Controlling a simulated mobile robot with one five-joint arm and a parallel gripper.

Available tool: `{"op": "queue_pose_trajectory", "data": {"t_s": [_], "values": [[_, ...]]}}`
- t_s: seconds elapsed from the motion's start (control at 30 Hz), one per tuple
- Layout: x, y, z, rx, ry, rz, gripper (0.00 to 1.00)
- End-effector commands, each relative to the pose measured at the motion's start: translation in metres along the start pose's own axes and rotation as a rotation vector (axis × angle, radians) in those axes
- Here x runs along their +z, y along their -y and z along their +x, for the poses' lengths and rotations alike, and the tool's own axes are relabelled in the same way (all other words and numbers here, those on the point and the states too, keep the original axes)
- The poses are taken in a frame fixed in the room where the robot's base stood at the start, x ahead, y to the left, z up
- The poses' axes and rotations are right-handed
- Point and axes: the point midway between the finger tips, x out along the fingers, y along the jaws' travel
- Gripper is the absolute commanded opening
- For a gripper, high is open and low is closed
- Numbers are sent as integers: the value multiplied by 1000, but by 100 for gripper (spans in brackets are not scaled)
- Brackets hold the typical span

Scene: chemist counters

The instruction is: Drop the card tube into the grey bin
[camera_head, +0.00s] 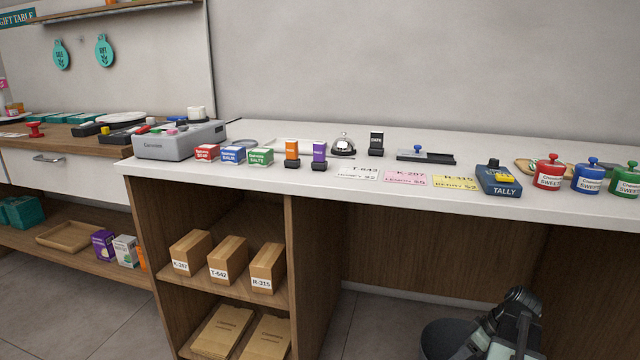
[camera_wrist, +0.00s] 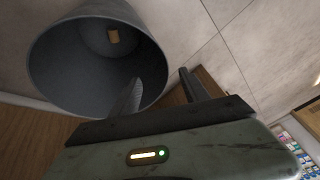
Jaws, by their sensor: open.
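The grey bin (camera_wrist: 72,62) is seen from above in the wrist view, its round mouth facing me. A small tan piece, which looks like the card tube (camera_wrist: 114,36), lies inside it at the bottom. My gripper (camera_wrist: 158,86) is open, with nothing between its two fingers. The left finger overlaps the bin's rim in the picture; the right finger is outside it, over the floor. In the head view the bin (camera_head: 440,338) stands on the floor at the lower right, partly hidden by my arm. The tube cannot be seen there.
The white counter (camera_head: 290,190) above holds a bell (camera_head: 343,146), stamps, price cards, a tally box (camera_head: 497,180) and coloured jars (camera_head: 549,173). Shelves below hold small cartons (camera_head: 228,262). A gift table (camera_head: 80,145) stands at the left. Open tiled floor shows beside the bin.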

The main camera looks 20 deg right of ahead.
Motion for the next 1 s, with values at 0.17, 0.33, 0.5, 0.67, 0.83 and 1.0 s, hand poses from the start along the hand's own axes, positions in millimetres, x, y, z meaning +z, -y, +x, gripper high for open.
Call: {"op": "queue_pose_trajectory", "data": {"t_s": [0.17, 0.33, 0.5, 0.67, 0.83, 1.0], "values": [[-74, 45, 15, -53, 35, -135, 54], [-165, 130, 38, -116, 111, -321, 54], [-235, 239, 62, -138, 221, -416, 54], [-264, 316, 74, -107, 305, -405, 54], [-276, 380, 77, -19, 374, -302, 54], [-266, 378, 77, 132, 389, -13, 54]]}}
